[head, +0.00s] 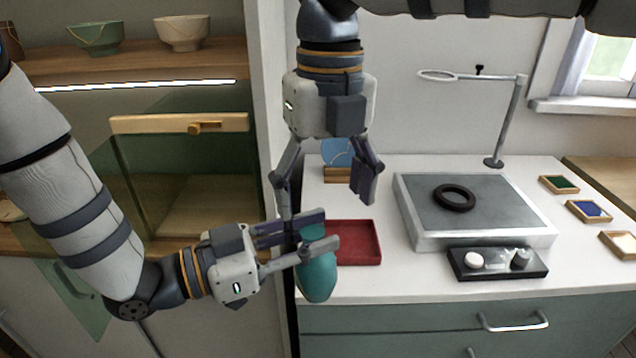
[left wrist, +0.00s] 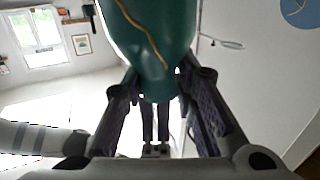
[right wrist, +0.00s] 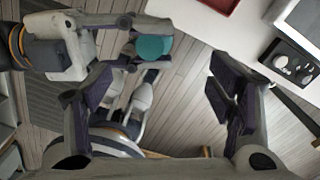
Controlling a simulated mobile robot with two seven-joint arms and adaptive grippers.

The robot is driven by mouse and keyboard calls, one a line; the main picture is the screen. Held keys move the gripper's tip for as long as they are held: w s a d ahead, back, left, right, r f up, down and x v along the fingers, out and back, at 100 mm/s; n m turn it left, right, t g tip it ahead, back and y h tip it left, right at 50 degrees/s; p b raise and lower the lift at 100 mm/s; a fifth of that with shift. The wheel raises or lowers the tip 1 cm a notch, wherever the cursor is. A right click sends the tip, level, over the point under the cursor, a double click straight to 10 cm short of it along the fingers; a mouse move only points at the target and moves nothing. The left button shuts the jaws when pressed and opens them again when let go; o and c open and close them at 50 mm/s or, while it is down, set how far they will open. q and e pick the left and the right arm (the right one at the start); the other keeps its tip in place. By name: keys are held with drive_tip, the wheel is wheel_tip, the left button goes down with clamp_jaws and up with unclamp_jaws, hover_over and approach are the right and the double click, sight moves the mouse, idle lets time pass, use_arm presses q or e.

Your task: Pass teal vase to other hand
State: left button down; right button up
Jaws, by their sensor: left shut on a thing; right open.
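The teal vase (head: 318,277) is held by my left gripper (head: 318,240) in front of the counter's left end. In the left wrist view the vase (left wrist: 155,40) fills the space between the fingers and shows a gold seam. My left gripper is shut on its narrower part. My right gripper (head: 325,190) points down just above, with its fingers spread wide and nothing between them. In the right wrist view the vase (right wrist: 152,47) shows at the upper left, beside the left finger rather than midway between the open fingers (right wrist: 172,90).
A red tray (head: 358,243) lies on the counter behind the vase. A grey turntable block (head: 480,212) with a black ring (head: 454,198) and a black tray (head: 497,263) stand to the right. A glass-sided cabinet with a wooden rail (head: 180,123) is at the left. A lamp stand (head: 517,115) rises behind.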

sight(315, 264)
drive_tip(key=shift+a+r+m, duration=0.3)
drive_tip(key=shift+a, duration=0.15)
drive_tip(key=f, duration=1.1)
drive_tip(key=shift+s+a+f, duration=0.15)
drive_tip(key=shift+a+f, duration=0.15)
drive_tip(key=shift+f, duration=0.1)
drive_tip(key=c, duration=1.3)
use_arm(q)
drive_tip(key=c, duration=1.2)
unclamp_jaws()
use_arm(e)
drive_tip(key=shift+c, duration=0.6)
use_arm(q)
drive_tip(key=shift+a, duration=0.15)
